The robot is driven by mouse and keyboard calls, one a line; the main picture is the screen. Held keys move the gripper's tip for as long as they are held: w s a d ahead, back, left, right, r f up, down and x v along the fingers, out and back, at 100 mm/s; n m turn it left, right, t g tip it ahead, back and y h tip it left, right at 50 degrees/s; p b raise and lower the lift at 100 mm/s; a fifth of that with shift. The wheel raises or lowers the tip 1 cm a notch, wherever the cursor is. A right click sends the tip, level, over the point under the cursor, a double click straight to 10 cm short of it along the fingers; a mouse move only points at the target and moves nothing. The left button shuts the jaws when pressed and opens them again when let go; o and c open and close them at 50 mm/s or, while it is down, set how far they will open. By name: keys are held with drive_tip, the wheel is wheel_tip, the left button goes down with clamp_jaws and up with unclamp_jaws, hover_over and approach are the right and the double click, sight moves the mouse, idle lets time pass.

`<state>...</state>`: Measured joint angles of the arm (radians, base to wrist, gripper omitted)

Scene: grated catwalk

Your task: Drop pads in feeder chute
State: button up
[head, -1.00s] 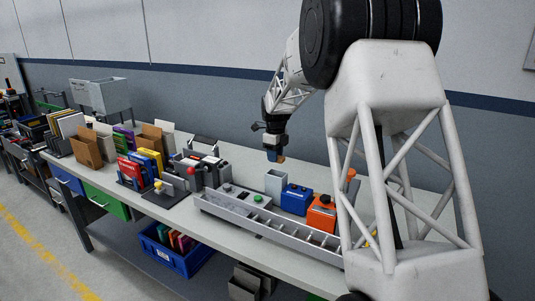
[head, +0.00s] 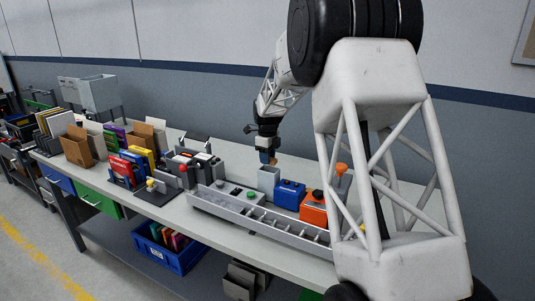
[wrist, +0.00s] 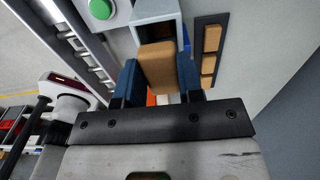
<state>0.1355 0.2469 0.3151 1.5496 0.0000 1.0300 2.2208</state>
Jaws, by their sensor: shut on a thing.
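My gripper (wrist: 158,72) has blue fingers and is shut on a tan block-shaped pad (wrist: 158,62). In the head view my gripper (head: 268,157) is just above the grey feeder chute (head: 268,178), a square open-topped tube. In the wrist view the chute mouth (wrist: 168,29) is directly beyond the pad, which overlaps its near edge in the picture. I cannot tell whether the pad touches the rim. A dark holder (wrist: 197,65) beside the chute carries several more tan pads (wrist: 209,64).
A long grey rail unit (head: 245,211) with a green button (head: 251,194) runs in front. Folders and books (head: 128,166) crowd the bench's left. The bench behind the chute is clear.

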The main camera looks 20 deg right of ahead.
drive_tip(key=shift+f, duration=0.95)
drive_tip(key=o, duration=1)
drive_tip(key=shift+c, duration=0.2)
drive_tip(key=shift+o, duration=0.5)
drive_tip(key=o, duration=0.4)
drive_tip(key=shift+r, duration=2.95)
